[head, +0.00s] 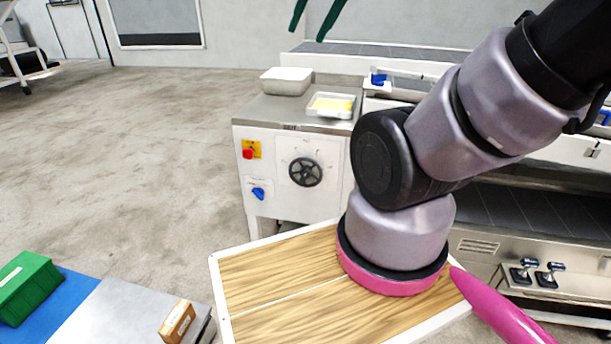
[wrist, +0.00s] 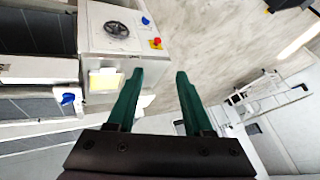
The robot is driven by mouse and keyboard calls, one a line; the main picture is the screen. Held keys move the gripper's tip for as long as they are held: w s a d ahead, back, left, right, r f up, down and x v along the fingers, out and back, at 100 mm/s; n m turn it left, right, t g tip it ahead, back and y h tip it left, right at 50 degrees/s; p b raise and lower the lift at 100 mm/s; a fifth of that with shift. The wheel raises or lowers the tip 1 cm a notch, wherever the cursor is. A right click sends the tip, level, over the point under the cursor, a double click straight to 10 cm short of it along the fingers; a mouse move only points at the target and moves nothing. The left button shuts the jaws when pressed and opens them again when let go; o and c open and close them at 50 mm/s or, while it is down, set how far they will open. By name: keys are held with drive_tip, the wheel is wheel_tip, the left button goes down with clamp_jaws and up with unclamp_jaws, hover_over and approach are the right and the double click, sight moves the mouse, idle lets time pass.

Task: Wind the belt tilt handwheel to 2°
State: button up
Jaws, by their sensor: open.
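The belt tilt handwheel (head: 305,172) is a dark spoked wheel on a pale dial plate, on the front of the white machine cabinet (head: 262,215). The dial marks are too small to read. The handwheel also shows in the wrist view (wrist: 117,29), upside down near the top. My gripper (wrist: 158,75) has two green fingers apart with nothing between them. In the head view only the fingertips (head: 318,18) show at the top edge, above and away from the handwheel. Nothing touches the wheel.
A red stop button (head: 248,153) and a blue knob (head: 258,193) sit left of the handwheel. A white tub (head: 286,80) and a tray with a yellow block (head: 331,105) stand on the cabinet top. Open floor (head: 130,150) lies to the left.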

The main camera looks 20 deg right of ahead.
drive_tip(key=w+d+f+m+h, duration=0.1)
drive_tip(key=w+d+f, duration=0.25)
drive_tip(key=w, duration=0.25)
drive_tip(key=w+d+f+h, duration=0.1)
drive_tip(key=w+d+f, duration=0.1)
drive_tip(key=w+f, duration=0.35)
drive_tip(key=m+y, duration=0.1)
drive_tip(key=m, duration=0.2)
hover_over(306, 174)
drive_tip(key=s, duration=0.6)
wheel_tip(306, 174, down, 34)
drive_tip(key=r, duration=0.1)
drive_tip(key=shift+g, duration=0.4)
drive_tip(key=x, duration=0.7)
drive_tip(key=d+x, duration=0.1)
drive_tip(key=x, duration=0.3)
drive_tip(key=shift+w+a, duration=0.1)
drive_tip(key=shift+w, duration=0.1)
clamp_jaws()
